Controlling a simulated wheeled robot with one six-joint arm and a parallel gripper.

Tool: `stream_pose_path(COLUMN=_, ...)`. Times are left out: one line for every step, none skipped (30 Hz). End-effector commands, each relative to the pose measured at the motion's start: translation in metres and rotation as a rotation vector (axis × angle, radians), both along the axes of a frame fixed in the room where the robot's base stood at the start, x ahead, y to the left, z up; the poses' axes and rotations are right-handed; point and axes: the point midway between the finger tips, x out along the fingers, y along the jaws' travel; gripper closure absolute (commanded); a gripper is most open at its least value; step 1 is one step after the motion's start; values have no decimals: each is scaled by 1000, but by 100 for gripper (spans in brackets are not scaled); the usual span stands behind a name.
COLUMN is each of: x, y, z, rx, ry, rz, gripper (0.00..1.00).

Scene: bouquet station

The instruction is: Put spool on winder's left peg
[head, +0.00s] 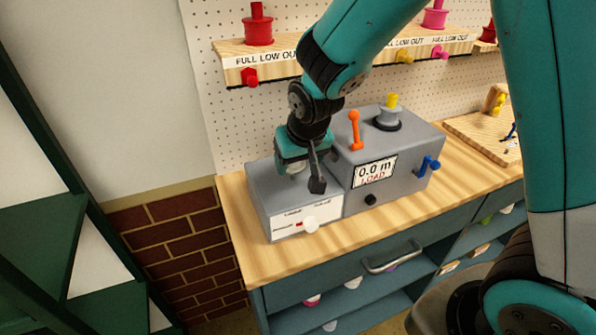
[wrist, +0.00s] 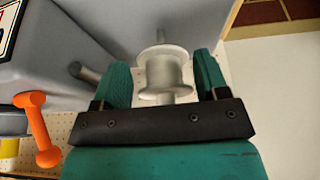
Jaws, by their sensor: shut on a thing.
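The grey winder (head: 288,188) stands on the wooden bench, a low box at left and a taller box at right. My gripper (head: 293,162) is above the low left box, pointing down. In the wrist view my gripper (wrist: 165,75) is shut on a pale grey-white spool (wrist: 163,70), which sits between its teal fingers. In the head view the spool is mostly hidden by my gripper. A thin stub shows at the spool's far end; I cannot tell whether it is the left peg.
An orange lever (head: 354,130) rises from the taller box, close to my arm. A blue crank (head: 428,165) is on the right side. A shelf (head: 273,60) with a red spool (head: 258,28) hangs behind.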

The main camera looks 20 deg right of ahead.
Motion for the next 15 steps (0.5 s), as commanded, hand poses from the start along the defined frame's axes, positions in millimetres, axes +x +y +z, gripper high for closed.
stream_pose_path(x=0, y=0, z=-5, rx=0, ry=2, rz=0, gripper=57)
stream_pose_path(x=-1, y=0, z=-9, rx=-1, ry=3, rz=0, gripper=57)
stream_pose_path(x=-1, y=0, z=-16, rx=-1, ry=5, rz=0, gripper=57)
stream_pose_path(x=-1, y=0, z=-20, rx=-1, ry=5, rz=0, gripper=57)
stream_pose_path(x=-1, y=0, z=-25, rx=-1, ry=5, rz=0, gripper=57)
stream_pose_path(x=-1, y=0, z=-30, rx=-1, ry=4, rz=0, gripper=57)
stream_pose_path(x=-1, y=0, z=-33, rx=-1, ry=4, rz=0, gripper=57)
stream_pose_path(x=-1, y=0, z=-36, rx=0, ry=2, rz=0, gripper=57)
stream_pose_path(x=0, y=0, z=-38, rx=0, ry=1, rz=0, gripper=57)
stream_pose_path(x=0, y=0, z=-38, rx=0, ry=1, rz=0, gripper=57)
stream_pose_path(x=0, y=0, z=-39, rx=0, ry=0, rz=0, gripper=57)
stream_pose_path(x=0, y=0, z=-39, rx=0, ry=-1, rz=0, gripper=57)
stream_pose_path(x=0, y=0, z=-38, rx=0, ry=-1, rz=0, gripper=57)
stream_pose_path(x=0, y=0, z=-38, rx=0, ry=-1, rz=0, gripper=57)
stream_pose_path(x=0, y=0, z=-38, rx=0, ry=-1, rz=0, gripper=57)
